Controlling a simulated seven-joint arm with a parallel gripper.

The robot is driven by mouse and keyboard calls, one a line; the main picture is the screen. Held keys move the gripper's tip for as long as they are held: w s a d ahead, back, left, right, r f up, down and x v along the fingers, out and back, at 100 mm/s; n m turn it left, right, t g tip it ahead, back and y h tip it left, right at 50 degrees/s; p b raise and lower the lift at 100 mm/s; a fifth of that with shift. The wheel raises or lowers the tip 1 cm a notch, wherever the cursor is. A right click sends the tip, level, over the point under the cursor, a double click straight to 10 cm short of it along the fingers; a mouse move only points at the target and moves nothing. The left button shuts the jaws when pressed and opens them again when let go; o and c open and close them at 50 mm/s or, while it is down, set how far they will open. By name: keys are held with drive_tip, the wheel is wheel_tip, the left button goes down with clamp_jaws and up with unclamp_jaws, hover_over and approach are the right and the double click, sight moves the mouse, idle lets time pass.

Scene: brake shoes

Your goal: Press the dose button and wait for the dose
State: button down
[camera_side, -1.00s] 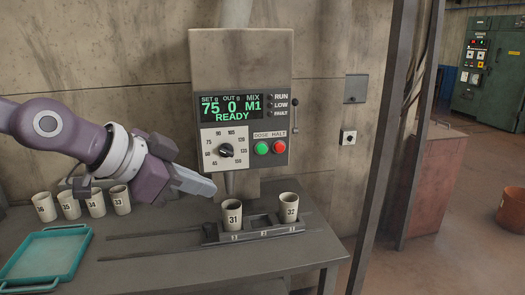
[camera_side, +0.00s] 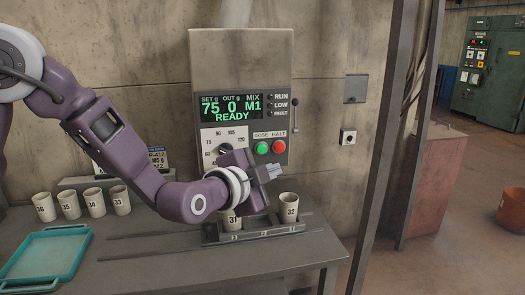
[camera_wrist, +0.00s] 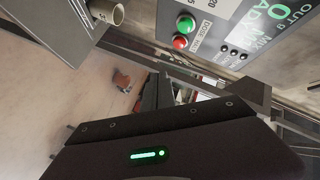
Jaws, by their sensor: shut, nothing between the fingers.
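The green dose button (camera_side: 262,148) is on the front of the dosing machine (camera_side: 240,60), left of the red halt button (camera_side: 279,147). Its display (camera_side: 230,107) reads SET 75, OUT 0, M1, READY. In the wrist view the green button (camera_wrist: 186,24) and red button (camera_wrist: 180,43) show at the top. My gripper (camera_side: 277,171) is shut and empty, a little below the two buttons and apart from them in the picture. Cup 31 (camera_side: 231,221) stands in the rack (camera_side: 268,234), partly hidden behind my arm. Cup 32 (camera_side: 290,206) stands at the rack's right end.
Cups 33 to 36 (camera_side: 96,202) stand in a row at the left of the bench. A teal tray (camera_side: 45,255) lies at the front left. My arm hides part of the dial (camera_side: 226,148). A small wall switch (camera_side: 348,138) is right of the machine.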

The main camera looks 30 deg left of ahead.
approach(273, 151)
drive_tip(key=shift+w+d+f, duration=0.2)
drive_tip(key=shift+w+d, duration=0.1)
drive_tip(key=shift+w, duration=0.35)
drive_tip(key=shift+w+d+f, duration=0.2)
drive_tip(key=shift+w+d, duration=0.1)
drive_tip(key=shift+w, duration=0.35)
idle(1.0)
drive_tip(key=shift+w+a, duration=0.3)
drive_tip(key=shift+w+a, duration=0.3)
drive_tip(key=shift+a, duration=0.05)
idle(0.7)
drive_tip(key=shift+d, duration=0.1)
drive_tip(key=shift+s+d, duration=0.55)
drive_tip(key=shift+s, duration=0.05)
drive_tip(key=s+d, duration=0.3)
drive_tip(key=shift+s+d, duration=0.25)
drive_tip(key=shift+s, duration=0.05)
idle(0.4)
